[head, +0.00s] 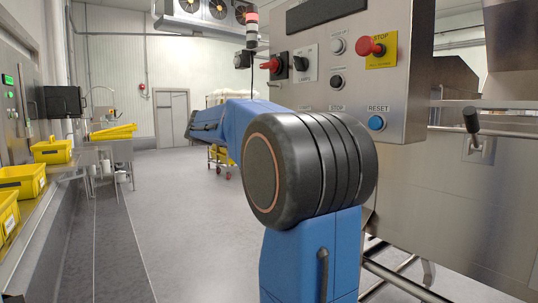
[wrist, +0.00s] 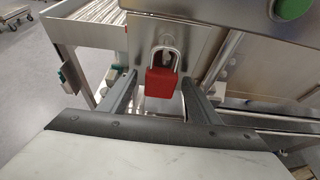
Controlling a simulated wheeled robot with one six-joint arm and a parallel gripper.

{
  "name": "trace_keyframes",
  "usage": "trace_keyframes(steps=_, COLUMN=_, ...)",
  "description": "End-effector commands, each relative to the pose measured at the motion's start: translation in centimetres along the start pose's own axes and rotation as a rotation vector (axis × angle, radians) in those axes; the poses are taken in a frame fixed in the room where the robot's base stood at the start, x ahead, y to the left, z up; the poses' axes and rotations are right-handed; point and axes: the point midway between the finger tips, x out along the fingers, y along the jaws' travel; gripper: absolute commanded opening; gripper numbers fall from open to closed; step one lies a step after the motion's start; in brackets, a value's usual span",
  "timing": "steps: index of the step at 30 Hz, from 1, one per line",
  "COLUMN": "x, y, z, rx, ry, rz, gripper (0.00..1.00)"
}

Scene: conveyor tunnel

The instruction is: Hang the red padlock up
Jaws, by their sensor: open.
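The red padlock (wrist: 161,84) shows in the wrist view with its silver shackle up, upright in front of a metal plate. I cannot tell whether the shackle passes through anything. My gripper (wrist: 159,92) is open, with one dark finger on each side of the padlock. The padlock's body lies between the fingers in the picture, with visible gaps; its depth relative to the fingertips is unclear. In the head view my blue arm covers the middle, and neither the padlock nor my gripper can be made out there.
A steel control box (head: 345,75) carries a red rotary switch (head: 272,65), a red stop button (head: 369,46) and a blue reset button (head: 376,123). A green button (wrist: 291,8) sits above the padlock. Yellow bins (head: 22,182) stand at left. Open floor (head: 178,225) lies between.

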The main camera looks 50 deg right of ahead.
Motion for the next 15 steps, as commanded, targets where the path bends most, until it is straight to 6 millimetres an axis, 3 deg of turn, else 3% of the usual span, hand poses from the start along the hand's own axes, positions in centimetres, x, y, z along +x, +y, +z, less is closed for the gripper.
trace_keyframes(steps=5, x=-1.7, y=0.1, z=0.0, rx=0.0, ry=0.0, rz=0.003, gripper=0.57)
trace_keyframes(steps=15, x=-7.8, y=0.1, z=0.0, rx=0.0, ry=0.0, rz=0.005, gripper=0.57)
